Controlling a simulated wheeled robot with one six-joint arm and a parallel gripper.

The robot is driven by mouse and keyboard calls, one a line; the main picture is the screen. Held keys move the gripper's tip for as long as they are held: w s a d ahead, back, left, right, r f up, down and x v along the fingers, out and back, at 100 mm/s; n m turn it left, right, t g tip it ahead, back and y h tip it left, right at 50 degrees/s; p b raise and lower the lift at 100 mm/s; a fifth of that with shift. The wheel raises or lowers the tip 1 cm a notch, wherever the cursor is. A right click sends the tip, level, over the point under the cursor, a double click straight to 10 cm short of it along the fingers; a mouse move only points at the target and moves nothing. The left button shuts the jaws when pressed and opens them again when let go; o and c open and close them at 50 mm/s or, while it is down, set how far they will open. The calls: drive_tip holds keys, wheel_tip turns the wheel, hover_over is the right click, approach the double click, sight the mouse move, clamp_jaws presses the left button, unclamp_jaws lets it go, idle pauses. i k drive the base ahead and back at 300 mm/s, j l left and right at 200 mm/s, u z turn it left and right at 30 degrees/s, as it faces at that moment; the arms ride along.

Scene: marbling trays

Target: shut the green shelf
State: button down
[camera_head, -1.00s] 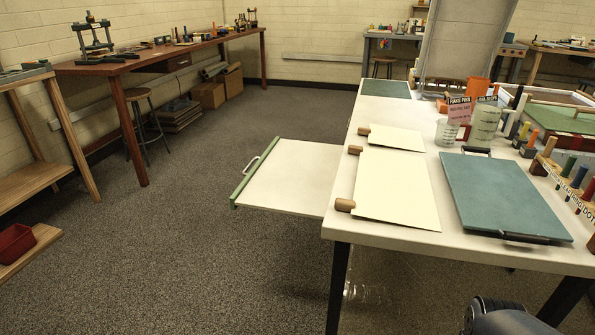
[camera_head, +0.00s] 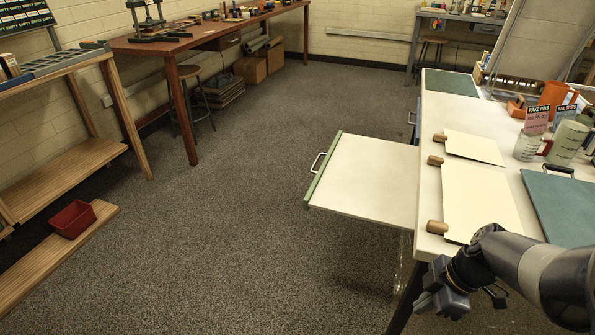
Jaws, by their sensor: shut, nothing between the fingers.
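The green shelf (camera_head: 365,180) is a flat pale board with a green front edge (camera_head: 320,180) and a light metal handle (camera_head: 316,163). It sticks out to the left from under the top of the white table, well pulled out. My gripper (camera_head: 438,302) is at the lower right, by the table's near left corner. It is apart from the shelf, to the right of it and closer to me. Its fingers are small and dark here, shut with nothing seen between them.
The white table (camera_head: 433,244) carries cream boards (camera_head: 480,200) with wooden knobs at its left edge, a teal board (camera_head: 565,205) and jugs. A wooden rack (camera_head: 60,230) with a red bin (camera_head: 73,219) stands at the left. The floor left of the shelf is clear.

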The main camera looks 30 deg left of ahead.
sight(367, 178)
drive_tip(key=i+j+z, duration=0.1)
drive_tip(key=j, duration=0.95)
drive_tip(key=i+j+z, duration=0.1)
drive_tip(key=j, duration=1)
drive_tip(key=i+j, duration=0.3)
drive_tip(key=i, duration=0.15)
drive_tip(key=i+j, duration=0.3)
drive_tip(key=i+z, duration=0.05)
drive_tip(key=i, duration=0.05)
